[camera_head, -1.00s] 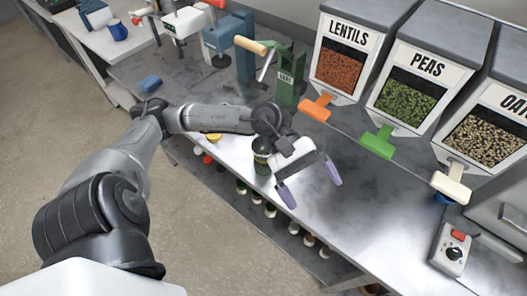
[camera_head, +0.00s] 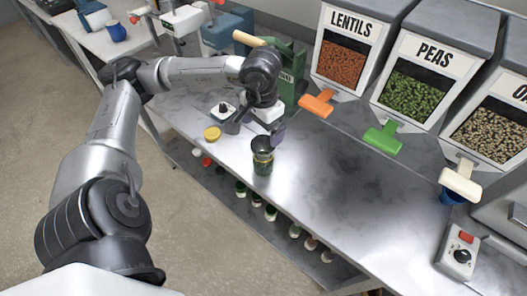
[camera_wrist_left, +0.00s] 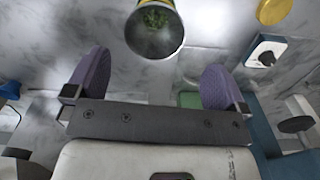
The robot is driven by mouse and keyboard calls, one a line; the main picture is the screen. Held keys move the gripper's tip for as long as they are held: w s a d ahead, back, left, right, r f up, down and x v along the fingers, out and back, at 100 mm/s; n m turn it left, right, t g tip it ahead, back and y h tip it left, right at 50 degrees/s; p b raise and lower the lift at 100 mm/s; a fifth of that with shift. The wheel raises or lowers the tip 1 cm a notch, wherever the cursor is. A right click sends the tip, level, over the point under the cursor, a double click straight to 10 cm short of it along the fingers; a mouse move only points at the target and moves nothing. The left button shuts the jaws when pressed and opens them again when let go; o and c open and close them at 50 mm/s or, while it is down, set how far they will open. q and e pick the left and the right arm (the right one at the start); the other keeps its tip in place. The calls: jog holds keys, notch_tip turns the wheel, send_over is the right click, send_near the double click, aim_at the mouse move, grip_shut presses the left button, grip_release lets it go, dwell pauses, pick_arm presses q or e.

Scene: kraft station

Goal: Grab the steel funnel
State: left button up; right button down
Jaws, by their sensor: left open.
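The steel funnel (camera_head: 262,145) appears as a grey, wide-mouthed piece on top of a dark green jar (camera_head: 263,164) on the steel counter. The left wrist view shows its round grey mouth (camera_wrist_left: 155,38) at the top centre, with green contents visible inside. My left gripper (camera_head: 255,134) points down just behind the funnel and jar, toward the wall. Its purple fingers (camera_wrist_left: 153,82) are spread apart with nothing between them. The funnel lies beyond the fingertips in the wrist view, apart from them. My right gripper is not in view.
A yellow lid (camera_head: 212,133) and a small white device with a black knob (camera_head: 222,109) stand left of the jar. Lentil (camera_head: 342,62) and pea (camera_head: 412,100) dispensers line the back. A control box (camera_head: 458,252) stands right. The counter's middle right is clear.

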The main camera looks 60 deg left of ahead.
aim_at(265, 143)
pick_arm(q)
jog(key=shift+w+d+f+b, duration=0.15)
jog(key=shift+f+b, duration=0.1)
jog(key=shift+f, duration=1.95)
jog(key=shift+w+d+f+b, duration=0.15)
jog(key=shift+f+b, duration=0.1)
jog(key=shift+f, duration=1.95)
jog(key=c, duration=1)
jog(key=shift+o, duration=0.2)
jog(key=shift+r, duration=0.15)
